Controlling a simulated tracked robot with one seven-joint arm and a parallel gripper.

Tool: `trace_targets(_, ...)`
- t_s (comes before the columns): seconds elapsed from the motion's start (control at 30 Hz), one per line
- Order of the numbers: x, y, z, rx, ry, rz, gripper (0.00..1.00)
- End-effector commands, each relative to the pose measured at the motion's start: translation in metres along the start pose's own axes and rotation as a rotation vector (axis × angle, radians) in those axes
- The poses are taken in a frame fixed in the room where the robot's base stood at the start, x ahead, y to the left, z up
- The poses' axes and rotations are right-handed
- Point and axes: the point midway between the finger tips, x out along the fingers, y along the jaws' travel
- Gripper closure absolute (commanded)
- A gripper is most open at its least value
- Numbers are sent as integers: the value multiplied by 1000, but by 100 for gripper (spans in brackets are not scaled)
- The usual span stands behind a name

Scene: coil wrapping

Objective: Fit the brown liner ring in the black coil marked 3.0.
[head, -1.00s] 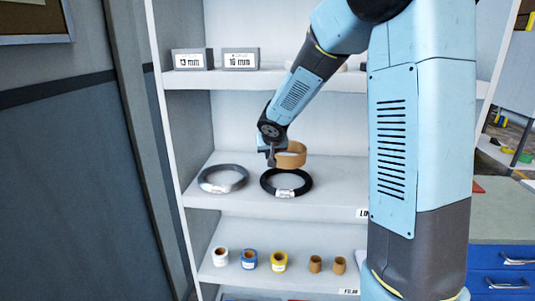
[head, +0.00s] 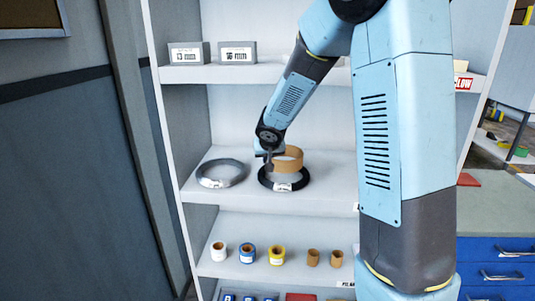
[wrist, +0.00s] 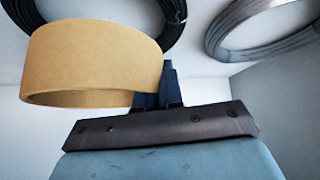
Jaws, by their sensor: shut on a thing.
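The brown liner ring (head: 289,165) is held by its left side in my gripper (head: 268,162), which is shut on its wall. In the wrist view the ring (wrist: 95,65) hangs at the left of my gripper's fingers (wrist: 170,85). The black coil (head: 302,184) lies flat on the middle shelf with a white tag at its front, too small to read. The ring is over the coil and covers its back part in the head view; I cannot tell the gap between them. The black coil (wrist: 176,22) also shows behind the ring in the wrist view.
A grey coil (head: 221,181) lies left of the black one on the same shelf (head: 230,203). The shelf above holds labelled grey boxes (head: 238,53). The shelf below holds several small rolls (head: 248,254). The cabinet's left upright (head: 165,120) stands beside the coils.

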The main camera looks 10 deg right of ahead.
Motion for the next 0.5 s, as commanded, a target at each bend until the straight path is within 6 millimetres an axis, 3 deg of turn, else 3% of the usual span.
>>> trace_targets(0.5, 16, -3, 13, -3, -1, -3, 100)
